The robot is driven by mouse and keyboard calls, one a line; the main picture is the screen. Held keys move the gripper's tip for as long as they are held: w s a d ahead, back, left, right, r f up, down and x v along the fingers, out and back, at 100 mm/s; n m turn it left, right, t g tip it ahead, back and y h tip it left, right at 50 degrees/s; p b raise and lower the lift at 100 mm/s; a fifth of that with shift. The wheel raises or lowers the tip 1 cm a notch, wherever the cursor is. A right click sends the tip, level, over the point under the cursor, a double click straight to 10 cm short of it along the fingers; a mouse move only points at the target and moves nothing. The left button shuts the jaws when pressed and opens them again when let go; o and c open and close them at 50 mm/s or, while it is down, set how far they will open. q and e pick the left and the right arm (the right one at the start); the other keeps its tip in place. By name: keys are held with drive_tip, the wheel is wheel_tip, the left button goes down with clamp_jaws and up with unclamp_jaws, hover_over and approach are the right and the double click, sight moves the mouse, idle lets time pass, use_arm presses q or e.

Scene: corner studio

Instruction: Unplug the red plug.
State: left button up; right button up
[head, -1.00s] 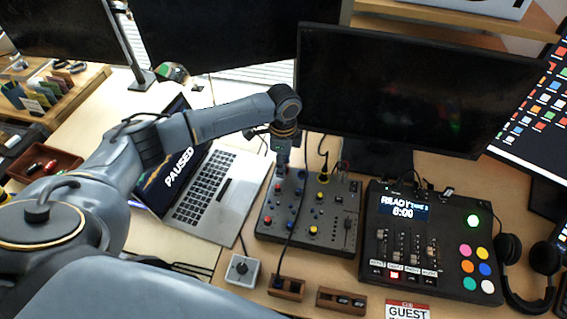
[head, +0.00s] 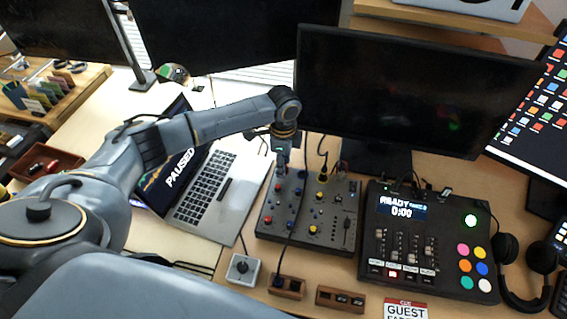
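The dark mixer (head: 333,241) lies on the desk between the laptop and the control console. Red, blue and yellow knobs sit on its face. My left gripper (head: 281,170) points down over the mixer's back left corner, left of the yellow plug. A small red spot (head: 278,187) shows just below the fingertips; I cannot tell whether it is the red plug or a knob. The fingers are too small and hidden to show whether they grip anything. My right gripper is out of view.
A laptop (head: 208,190) reading PAUSED lies left of the mixer. A black console (head: 430,240) stands on its right, a monitor (head: 410,90) behind. A black cable crosses the mixer to a wooden block (head: 287,288). Headphones (head: 525,270) lie at the right.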

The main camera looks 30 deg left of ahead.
use_arm(q)
drive_tip(key=shift+p, duration=0.35)
clamp_jaws()
drive_tip(key=shift+r, duration=0.1)
drive_tip(key=shift+r+p, duration=2.95)
drive_tip(key=shift+p, duration=0.6)
